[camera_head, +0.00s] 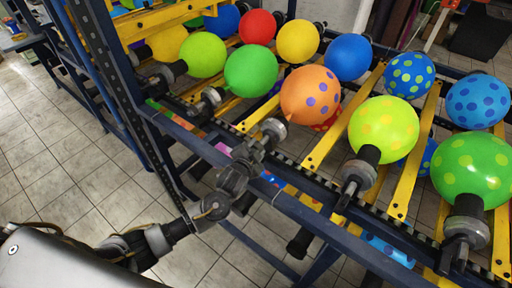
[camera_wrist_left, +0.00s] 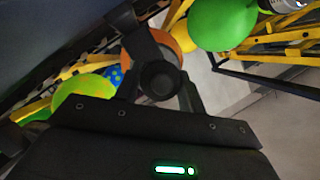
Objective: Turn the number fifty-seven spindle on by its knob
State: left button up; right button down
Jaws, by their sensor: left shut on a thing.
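My left gripper (camera_head: 255,148) reaches in from the lower left to the spindle under the orange balloon with purple dots (camera_head: 310,94). Its jaws are shut on that spindle's dark knob, which is mostly hidden by the fingers in the head view. The spindle's grey collar (camera_head: 273,128) shows just beyond the fingers. In the left wrist view the round dark knob end (camera_wrist_left: 160,79) sits between the two fingers, with the orange balloon (camera_wrist_left: 175,38) behind. I cannot read a number fifty-seven on any spindle. My right gripper is not in view.
Neighbouring spindles carry a green balloon (camera_head: 251,72) to the left and a yellow-green dotted balloon (camera_head: 383,129) to the right. Their dark knobs stick out along the rack's blue front rail (camera_head: 312,214). Tiled floor (camera_head: 62,150) is free at the left.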

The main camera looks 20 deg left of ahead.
pick_arm(q)
jog(key=m+t+y+p, duration=0.1)
jog(key=m, duration=0.1)
jog(key=shift+d+m+p, duration=0.1)
jog(key=shift+m+p, duration=0.2)
jog(key=shift+m, duration=0.1)
jog(key=shift+f+m+t+y+p, duration=0.15)
jog(key=shift+m+t+y+p, duration=0.3)
jog(key=shift+m, duration=0.85)
jog(key=shift+t, duration=0.25)
jog(key=o, duration=1)
jog(key=shift+s, duration=0.1)
